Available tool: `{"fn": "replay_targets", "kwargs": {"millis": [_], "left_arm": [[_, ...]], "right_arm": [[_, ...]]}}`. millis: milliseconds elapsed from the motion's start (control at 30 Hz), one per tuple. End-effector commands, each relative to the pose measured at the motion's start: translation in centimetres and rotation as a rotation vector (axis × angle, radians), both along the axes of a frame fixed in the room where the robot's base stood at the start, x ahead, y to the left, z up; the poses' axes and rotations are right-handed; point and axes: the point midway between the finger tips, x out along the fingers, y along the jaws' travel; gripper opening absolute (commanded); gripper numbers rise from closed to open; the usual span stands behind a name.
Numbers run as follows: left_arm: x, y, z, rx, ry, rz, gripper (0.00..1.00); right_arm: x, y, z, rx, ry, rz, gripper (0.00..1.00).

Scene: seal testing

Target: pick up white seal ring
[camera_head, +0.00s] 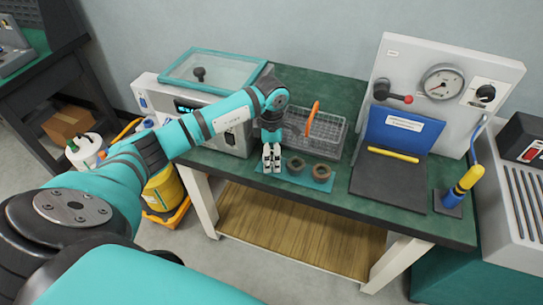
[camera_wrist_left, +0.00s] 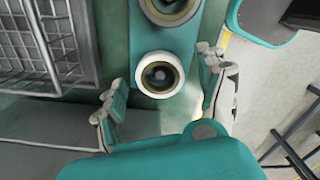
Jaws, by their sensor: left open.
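The white seal ring (camera_wrist_left: 142,74) lies flat on a teal mat (camera_wrist_left: 140,35) in the left wrist view, with a darker inner band and a dark centre. My left gripper (camera_wrist_left: 160,70) is open, its two fingers on either side of the ring in the picture, apart from it. In the head view my left gripper (camera_head: 272,158) points down over the left end of the mat (camera_head: 322,184) and hides the white ring. My right gripper is in neither view.
Two brownish rings (camera_head: 321,172) lie on the mat to the right; one (camera_wrist_left: 172,18) shows at the top of the wrist view. A wire basket (camera_head: 330,135) with an orange object (camera_head: 312,116) stands behind. A teal-lidded machine (camera_head: 200,112) is left, a gauge panel (camera_head: 425,60) right.

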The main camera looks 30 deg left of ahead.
Motion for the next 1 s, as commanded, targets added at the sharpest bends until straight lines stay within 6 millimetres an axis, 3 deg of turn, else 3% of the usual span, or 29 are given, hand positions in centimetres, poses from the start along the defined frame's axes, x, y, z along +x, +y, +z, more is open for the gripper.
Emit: {"fn": "replay_targets", "kwargs": {"millis": [167,633,1000], "left_arm": [[0.03,0.0,0.0,0.001,-0.001,0.0,0.74],[0.02,0.0,0.05,0.001,-0.001,0.0,0.13],[0.1,0.06,0.62,0.002,-0.002,0.001,0.13]], "right_arm": [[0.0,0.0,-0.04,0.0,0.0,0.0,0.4],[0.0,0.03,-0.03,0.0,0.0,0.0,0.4],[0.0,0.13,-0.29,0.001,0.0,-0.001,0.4]]}}
